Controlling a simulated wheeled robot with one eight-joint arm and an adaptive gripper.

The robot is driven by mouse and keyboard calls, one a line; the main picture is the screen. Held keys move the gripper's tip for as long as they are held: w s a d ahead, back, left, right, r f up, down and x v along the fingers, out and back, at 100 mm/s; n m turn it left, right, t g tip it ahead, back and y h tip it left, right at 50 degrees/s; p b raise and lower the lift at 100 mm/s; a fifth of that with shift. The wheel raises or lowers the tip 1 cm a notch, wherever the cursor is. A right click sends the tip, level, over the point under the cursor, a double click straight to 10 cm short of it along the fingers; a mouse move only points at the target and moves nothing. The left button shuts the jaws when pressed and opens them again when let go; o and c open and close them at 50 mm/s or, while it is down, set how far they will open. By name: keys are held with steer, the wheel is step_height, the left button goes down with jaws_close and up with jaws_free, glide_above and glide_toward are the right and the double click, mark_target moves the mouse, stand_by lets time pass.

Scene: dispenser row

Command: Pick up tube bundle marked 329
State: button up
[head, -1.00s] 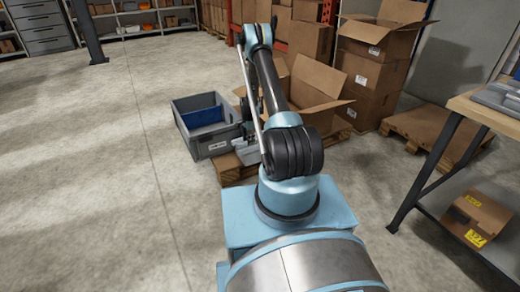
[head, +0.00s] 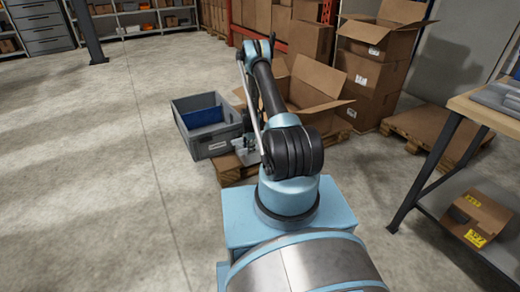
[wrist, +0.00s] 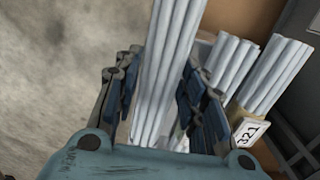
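In the wrist view my gripper (wrist: 158,92) has its two dark blue-padded fingers spread on either side of a bundle of pale grey tubes (wrist: 172,45). A narrow gap shows at the left finger; the right finger is close to the tubes, and I cannot tell if it touches. No number shows on this bundle. Two more grey tube bundles stand to the right, a nearer one (wrist: 228,58) and a farther one (wrist: 276,75). A white tag (wrist: 249,133) beside the farther one seems to read 321. In the head view my gripper (head: 246,150) is small and partly hidden by my arm.
A grey crate (head: 213,146) with a blue item inside stands left of my gripper, by a wooden pallet (head: 228,172). Cardboard boxes (head: 318,84) stand behind. A workbench (head: 490,108) with a carton (head: 478,218) on its lower shelf is at right. Floor at left is clear.

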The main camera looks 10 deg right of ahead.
steer(key=c, duration=0.9)
steer(key=shift+r, duration=0.15)
